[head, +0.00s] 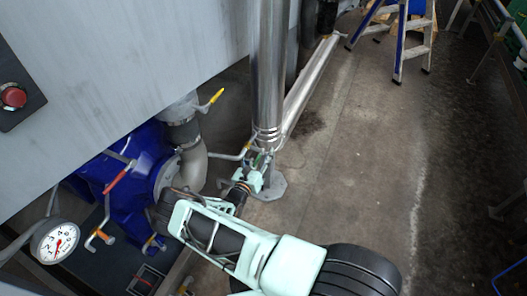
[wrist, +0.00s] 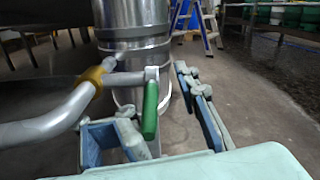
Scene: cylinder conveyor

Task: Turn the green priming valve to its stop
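The green priming valve handle (wrist: 151,108) hangs down from a grey pipe fitting in the wrist view, in front of the shiny steel column. In the head view the green handle (head: 259,160) is small and partly hidden by my gripper. My gripper (wrist: 158,112) is open, with one finger to the left of the handle and one to the right. The handle appears between the fingers; I cannot tell whether either finger touches it. In the head view my gripper (head: 252,176) is at the pipe end by the column's foot.
The steel column (head: 268,75) stands right behind the valve. A thin pipe (wrist: 50,122) with a brass-coloured collar runs in from the left. A blue pump (head: 130,195), red lever (head: 117,178), yellow lever (head: 217,96) and gauge (head: 55,241) are left. Open floor (head: 370,170) lies right.

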